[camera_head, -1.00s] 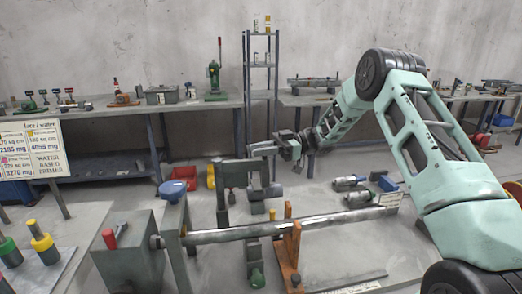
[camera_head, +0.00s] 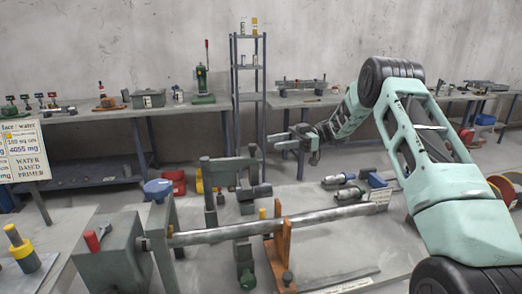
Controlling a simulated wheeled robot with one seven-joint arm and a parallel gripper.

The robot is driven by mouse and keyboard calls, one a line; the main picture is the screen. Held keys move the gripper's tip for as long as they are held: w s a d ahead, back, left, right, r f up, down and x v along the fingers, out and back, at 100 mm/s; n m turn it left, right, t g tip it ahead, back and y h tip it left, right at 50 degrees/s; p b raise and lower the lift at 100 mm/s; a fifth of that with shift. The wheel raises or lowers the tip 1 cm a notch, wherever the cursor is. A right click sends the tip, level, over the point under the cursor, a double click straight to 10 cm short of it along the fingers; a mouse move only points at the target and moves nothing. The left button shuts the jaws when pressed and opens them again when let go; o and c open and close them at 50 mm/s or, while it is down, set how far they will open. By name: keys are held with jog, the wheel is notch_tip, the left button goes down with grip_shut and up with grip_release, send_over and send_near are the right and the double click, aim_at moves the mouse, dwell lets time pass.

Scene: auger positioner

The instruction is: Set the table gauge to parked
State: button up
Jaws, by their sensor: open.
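I cannot tell for certain which part is the table gauge. A long metal bar (camera_head: 270,226) runs across the near table, from a grey box with a red-handled lever (camera_head: 96,238) toward the right. A dark grey upright fixture (camera_head: 230,185) with side arms stands at its middle. An orange bracket (camera_head: 280,255) stands under the bar, right of the fixture. A blue knob (camera_head: 157,190) tops the post at the bar's left end. My gripper (camera_head: 284,140) is open and empty, above and right of the grey fixture, apart from it. No scale or parked mark is readable.
A sign board (camera_head: 22,155) and a yellow-topped cylinder (camera_head: 22,249) are at the left. Metal cylinders (camera_head: 345,187) lie behind the bar at the right. A shelf rack (camera_head: 249,80) and workbenches stand along the wall. The table's right front (camera_head: 335,250) is mostly bare.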

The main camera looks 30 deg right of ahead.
jog(key=s+d+b, duration=0.1)
jog(key=d, duration=0.6)
jog(key=shift+d, duration=0.2)
